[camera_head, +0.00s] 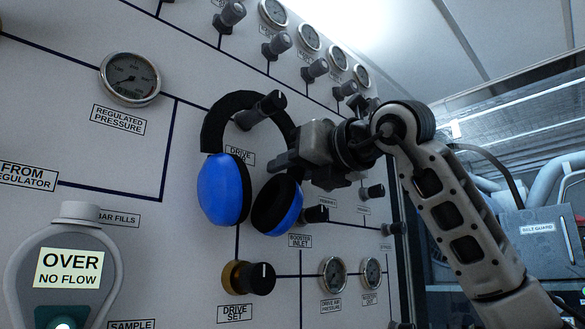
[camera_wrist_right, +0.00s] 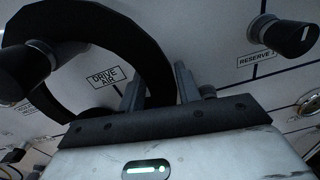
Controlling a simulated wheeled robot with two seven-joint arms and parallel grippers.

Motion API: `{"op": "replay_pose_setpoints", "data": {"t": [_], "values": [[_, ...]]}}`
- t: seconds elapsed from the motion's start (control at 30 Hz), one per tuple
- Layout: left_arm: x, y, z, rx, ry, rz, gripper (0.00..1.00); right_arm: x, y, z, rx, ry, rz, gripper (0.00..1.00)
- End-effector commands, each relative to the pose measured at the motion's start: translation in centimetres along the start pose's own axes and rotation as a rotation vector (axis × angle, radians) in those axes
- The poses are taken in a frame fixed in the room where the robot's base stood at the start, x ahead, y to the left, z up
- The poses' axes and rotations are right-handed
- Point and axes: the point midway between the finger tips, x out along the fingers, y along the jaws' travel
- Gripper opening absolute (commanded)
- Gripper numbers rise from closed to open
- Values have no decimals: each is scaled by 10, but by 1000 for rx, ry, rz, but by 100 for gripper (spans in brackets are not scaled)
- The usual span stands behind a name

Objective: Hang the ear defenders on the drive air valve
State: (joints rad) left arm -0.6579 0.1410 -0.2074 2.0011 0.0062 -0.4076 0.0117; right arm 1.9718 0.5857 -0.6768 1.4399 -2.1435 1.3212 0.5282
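The ear defenders (camera_head: 224,189) have two blue cups with black cushions and a black headband. They hang in front of the panel, cups down. The headband (camera_wrist_right: 110,25) loops around the drive air valve (camera_head: 262,110), whose grey stem and black knob poke out through the loop under its top. The valve also shows in the right wrist view (camera_wrist_right: 25,65). Whether the band rests on the stem is unclear. My right gripper (camera_head: 283,162) has its fingers (camera_wrist_right: 158,82) on either side of the band's right arm, and the band fills the gap between them. My left gripper is out of view.
More valve knobs (camera_head: 277,43) and gauges (camera_head: 273,13) line the panel above and to the right. The booster inlet knob (camera_head: 316,214) is close to the right cup. The drive set knob (camera_head: 249,278) sits below the cups. A meter reading OVER (camera_head: 68,268) stands at lower left.

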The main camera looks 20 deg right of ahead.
Motion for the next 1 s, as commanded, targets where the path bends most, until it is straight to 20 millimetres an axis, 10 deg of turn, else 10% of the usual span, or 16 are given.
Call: {"op": "replay_pose_setpoints", "data": {"t": [0.27,0.7,1.0], "values": [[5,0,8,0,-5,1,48,-19,-1,-1,1,-6,0,33],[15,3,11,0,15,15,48,-121,0,-1,0,-5,0,33],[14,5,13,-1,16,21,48,-157,0,0,0,-1,0,33]]}}
